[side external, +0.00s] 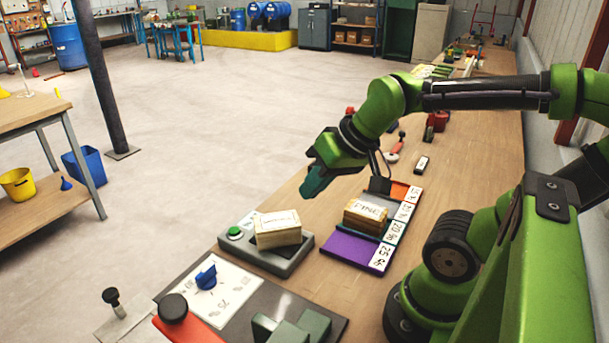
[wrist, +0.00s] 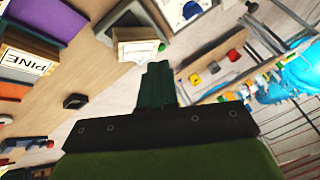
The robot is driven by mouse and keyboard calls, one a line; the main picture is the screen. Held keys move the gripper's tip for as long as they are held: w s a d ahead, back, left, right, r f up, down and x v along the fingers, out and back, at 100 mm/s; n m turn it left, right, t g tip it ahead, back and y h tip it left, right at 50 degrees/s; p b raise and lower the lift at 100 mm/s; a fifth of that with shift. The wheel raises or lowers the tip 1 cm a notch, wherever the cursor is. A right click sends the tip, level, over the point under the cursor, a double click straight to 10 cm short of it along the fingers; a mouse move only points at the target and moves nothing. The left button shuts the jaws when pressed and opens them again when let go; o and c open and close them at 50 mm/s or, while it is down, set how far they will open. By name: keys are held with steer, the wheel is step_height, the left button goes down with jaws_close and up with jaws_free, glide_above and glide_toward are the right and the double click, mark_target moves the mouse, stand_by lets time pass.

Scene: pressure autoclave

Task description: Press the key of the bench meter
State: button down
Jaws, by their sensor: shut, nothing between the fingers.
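The bench meter appears to be the grey box (side external: 273,263) at the table's left edge; it also shows in the wrist view (wrist: 118,22). Its round green key (side external: 235,232) is on the left end of its top; in the wrist view the key (wrist: 162,47) shows small beside the block. A wooden block (side external: 278,236) with a white label rests on the box, right of the key; it also shows in the wrist view (wrist: 136,50). My gripper (side external: 312,187) is shut and empty, raised above and behind the box, apart from the key.
A tray with coloured slots (side external: 345,248) and number labels holds another labelled block (side external: 366,213) right of the box. A white panel with a blue knob (side external: 206,276) and a red-orange lever with a dark knob (side external: 173,308) stand in front. Small items lie farther back.

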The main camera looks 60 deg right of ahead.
steer(key=w+d+f, duration=0.1)
steer(key=w+f, duration=0.2)
steer(key=w, duration=0.1)
steer(key=w+d+f+m+h, duration=0.1)
steer(key=w+d+f, duration=0.1)
steer(key=w, duration=0.2)
steer(key=w+d+f+h, duration=0.1)
steer(key=w+d+f, duration=0.1)
steer(key=w+f, duration=0.1)
steer(key=shift+w+f+m+g, duration=0.3)
steer(key=shift+w, duration=0.25)
steer(key=t, duration=0.1)
glide_toward(238, 230)
step_height(238, 230, up, 3)
steer(key=w+d, duration=0.2)
steer(key=d, duration=0.1)
steer(key=w, duration=0.1)
steer(key=w+a+r+m+t+y, duration=0.1)
steer(key=w+a+r+t, duration=0.1)
steer(key=shift+w+a+m+y, duration=0.25)
steer(key=shift+w+m+y, duration=0.05)
steer(key=shift+w, duration=0.05)
steer(key=shift+f, duration=0.1)
steer(key=shift+f, duration=4.35)
